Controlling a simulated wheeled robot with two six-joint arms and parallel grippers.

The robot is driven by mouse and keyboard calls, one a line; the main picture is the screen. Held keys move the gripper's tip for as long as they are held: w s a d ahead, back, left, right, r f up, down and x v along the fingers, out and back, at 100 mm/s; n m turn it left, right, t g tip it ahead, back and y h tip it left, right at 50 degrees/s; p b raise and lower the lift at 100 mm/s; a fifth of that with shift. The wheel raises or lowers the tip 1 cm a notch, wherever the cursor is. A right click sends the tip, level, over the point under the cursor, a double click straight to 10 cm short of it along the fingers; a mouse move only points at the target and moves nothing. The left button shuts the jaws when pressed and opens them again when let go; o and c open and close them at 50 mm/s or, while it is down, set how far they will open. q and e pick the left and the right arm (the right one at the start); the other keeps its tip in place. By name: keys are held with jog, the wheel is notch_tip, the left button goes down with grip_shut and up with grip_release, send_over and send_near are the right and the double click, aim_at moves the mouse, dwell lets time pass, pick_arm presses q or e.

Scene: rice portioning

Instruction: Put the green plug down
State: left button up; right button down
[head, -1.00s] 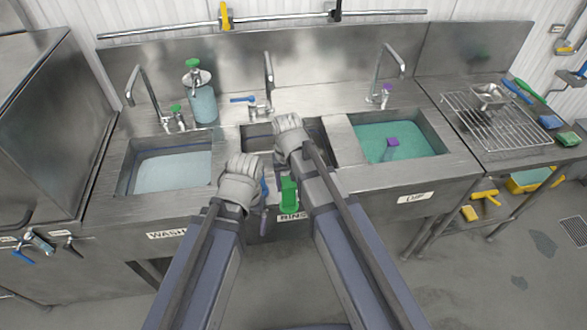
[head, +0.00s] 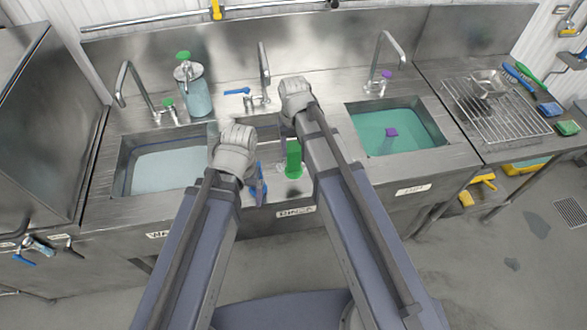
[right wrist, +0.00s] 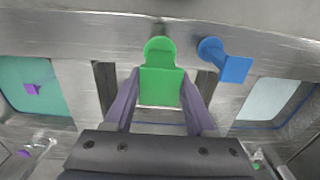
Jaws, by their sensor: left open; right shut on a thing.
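The green plug (head: 293,158) shows in the head view at the front rim of the middle sink, next to my right forearm. My right gripper (right wrist: 160,88) is shut on it; in the right wrist view its two purple fingers flank the plug's block (right wrist: 160,87), with the round end beyond. Whether the plug touches the rim is unclear.
The left basin (head: 165,170) holds pale water. The right basin (head: 400,130) holds green water, with a purple plug (head: 391,132) in it. Taps and a soap bottle (head: 194,90) stand behind. A wire rack (head: 500,115) with a metal pan is at the right.

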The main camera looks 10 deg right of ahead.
aim_at(294, 171)
pick_arm(q)
notch_tip(294, 171, down, 3)
jog(key=shift+f+b, duration=0.15)
jog(key=shift+b, duration=0.9)
pick_arm(e)
notch_tip(294, 171, down, 3)
jog(key=shift+f, duration=0.15)
pick_arm(q)
notch_tip(294, 171, down, 4)
jog(key=b, duration=0.3)
jog(key=shift+b, duration=0.35)
pick_arm(e)
notch_tip(294, 171, down, 4)
jog(key=shift+r, duration=0.15)
pick_arm(q)
jog(key=shift+r, duration=0.2)
jog(key=shift+f, duration=0.15)
pick_arm(e)
jog(key=shift+c, duration=1.1)
grip_release()
pick_arm(q)
notch_tip(294, 171, up, 12)
jog(key=p, duration=1.2)
pick_arm(e)
notch_tip(294, 171, up, 12)
jog(key=shift+r, duration=0.1)
jog(key=shift+f, duration=0.25)
